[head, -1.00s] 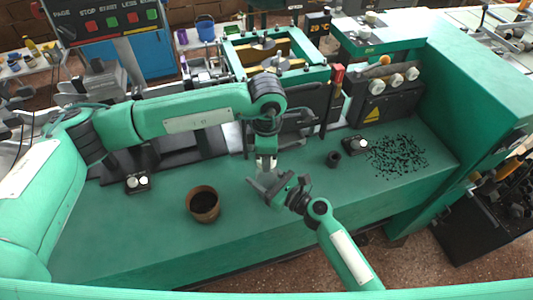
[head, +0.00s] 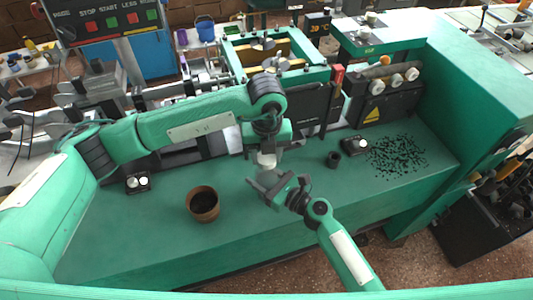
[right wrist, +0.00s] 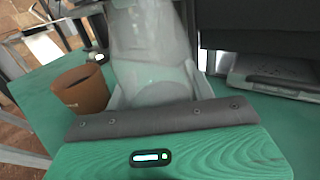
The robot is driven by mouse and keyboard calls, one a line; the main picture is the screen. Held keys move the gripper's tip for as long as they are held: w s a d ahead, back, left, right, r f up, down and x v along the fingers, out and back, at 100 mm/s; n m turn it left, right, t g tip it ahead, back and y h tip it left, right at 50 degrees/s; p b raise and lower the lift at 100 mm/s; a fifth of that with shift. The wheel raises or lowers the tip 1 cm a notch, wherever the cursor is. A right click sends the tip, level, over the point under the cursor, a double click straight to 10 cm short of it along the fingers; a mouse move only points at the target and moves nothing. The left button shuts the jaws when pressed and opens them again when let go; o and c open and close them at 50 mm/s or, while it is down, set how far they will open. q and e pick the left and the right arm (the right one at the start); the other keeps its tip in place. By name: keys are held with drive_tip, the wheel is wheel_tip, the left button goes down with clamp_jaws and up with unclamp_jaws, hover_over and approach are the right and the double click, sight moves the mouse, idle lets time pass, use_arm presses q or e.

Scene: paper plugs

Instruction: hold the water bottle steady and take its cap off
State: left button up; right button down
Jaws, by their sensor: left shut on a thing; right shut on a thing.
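The water bottle (right wrist: 150,50) is pale and translucent and fills the upper middle of the right wrist view, upright between my right gripper's fingers. In the head view only a small whitish part of it (head: 266,160) shows between the two grippers. My right gripper (head: 268,184) is shut on the bottle's body, low over the green bench. My left gripper (head: 267,149) points down from above at the bottle's top and is shut on the cap. The cap itself is hidden by the left gripper, so I cannot tell whether it is apart from the bottle.
A brown cup (head: 203,204) with dark contents stands on the bench (head: 130,235) to the left. A small dark cup (head: 333,159), a knob box (head: 355,146) and scattered black bits (head: 398,155) lie to the right. Machinery (head: 275,60) stands close behind.

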sight(266, 157)
use_arm(q)
drive_tip(key=n, duration=0.6)
drive_tip(key=shift+n, duration=0.4)
drive_tip(key=shift+r, duration=0.15)
drive_tip(key=shift+r, duration=1)
drive_tip(key=shift+r, duration=2)
use_arm(e)
drive_tip(key=shift+c, duration=2.2)
unclamp_jaws()
